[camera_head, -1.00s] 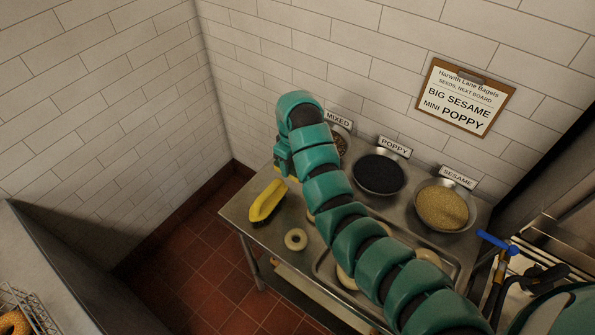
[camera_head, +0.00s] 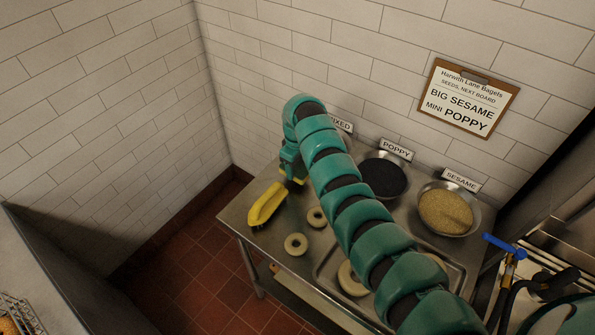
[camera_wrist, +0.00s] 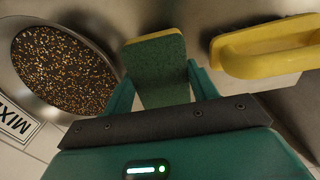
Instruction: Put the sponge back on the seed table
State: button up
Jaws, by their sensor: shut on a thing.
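My gripper (camera_wrist: 161,76) is shut on the sponge (camera_wrist: 157,58), which has a dark green face and a yellow edge. The sponge sits between the two teal fingers. In the head view my gripper (camera_head: 291,168) is over the back left part of the steel seed table (camera_head: 236,218), mostly hidden behind my arm. A small yellow bit of the sponge (camera_head: 300,180) shows below it, close to the tabletop. I cannot tell whether it touches the table.
A yellow handled tool (camera_head: 267,206) lies near the table's left edge; it shows beside the sponge in the wrist view (camera_wrist: 268,47). Pale bagels (camera_head: 296,244) and a tray lie in front. The mixed seed bowl (camera_wrist: 62,66), poppy bowl (camera_head: 382,176) and sesame bowl (camera_head: 447,210) line the wall.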

aim_at(297, 166)
jog(key=shift+w+d+f, duration=0.1)
jog(key=shift+w+f, duration=0.05)
jog(key=shift+f, duration=0.2)
jog(key=shift+f+p, duration=0.5)
jog(key=shift+f, duration=0.85)
jog(key=shift+f, duration=0.1)
jog(key=o, duration=0.6)
jog(key=shift+r+b, duration=0.35)
jog(key=shift+r, duration=0.7)
notch_tip(297, 166, up, 10)
jog(key=shift+r+b, duration=0.1)
jog(key=shift+b, duration=1)
